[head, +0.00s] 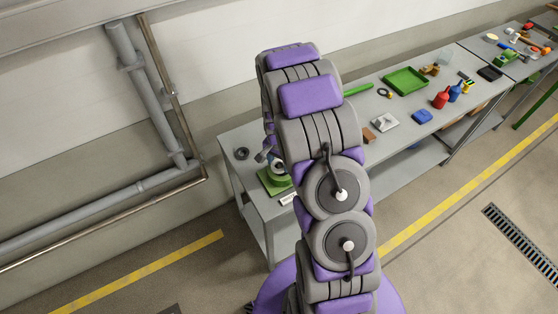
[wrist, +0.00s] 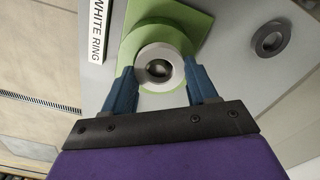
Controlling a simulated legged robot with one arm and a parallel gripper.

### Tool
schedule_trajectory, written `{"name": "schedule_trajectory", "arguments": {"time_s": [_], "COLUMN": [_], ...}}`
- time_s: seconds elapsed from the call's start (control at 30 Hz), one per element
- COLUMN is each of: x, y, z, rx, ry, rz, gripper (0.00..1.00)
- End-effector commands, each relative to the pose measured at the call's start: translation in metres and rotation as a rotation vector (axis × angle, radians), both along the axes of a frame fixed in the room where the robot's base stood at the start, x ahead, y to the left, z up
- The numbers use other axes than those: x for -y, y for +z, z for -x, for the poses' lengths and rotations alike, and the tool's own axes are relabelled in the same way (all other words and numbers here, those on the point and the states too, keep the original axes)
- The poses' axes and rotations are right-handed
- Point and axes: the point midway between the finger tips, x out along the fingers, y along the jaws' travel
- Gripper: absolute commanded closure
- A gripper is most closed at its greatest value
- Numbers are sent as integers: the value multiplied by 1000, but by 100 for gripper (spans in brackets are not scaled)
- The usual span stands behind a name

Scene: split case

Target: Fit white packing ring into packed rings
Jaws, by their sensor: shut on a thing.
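The white packing ring (wrist: 158,51) sits between the two blue fingers of my gripper (wrist: 160,72) in the wrist view, and my gripper is shut on it. A dark rounded thing shows through the ring's hole. The ring is above a green fixture (wrist: 194,25) with a rounded green part under it; I cannot tell whether the ring touches it or is apart. The packed rings cannot be made out in the wrist view. In the head view the green fixture (head: 270,183) stands at the near left end of the bench, partly hidden by my arm, with a pale round part above it.
A dark grey ring (wrist: 269,39) lies apart on the grey bench, also seen in the head view (head: 241,154). Farther along the bench are a green tray (head: 406,81), a metal block (head: 385,122) and a blue block (head: 422,117).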

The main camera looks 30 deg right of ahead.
Motion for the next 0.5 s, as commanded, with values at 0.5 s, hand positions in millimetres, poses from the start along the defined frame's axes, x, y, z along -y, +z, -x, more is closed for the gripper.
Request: {"name": "schedule_trajectory", "arguments": {"time_s": [0.5], "x": [0], "y": [8], "z": [0], "rx": [0], "ry": [0], "rz": [0], "gripper": [71]}}
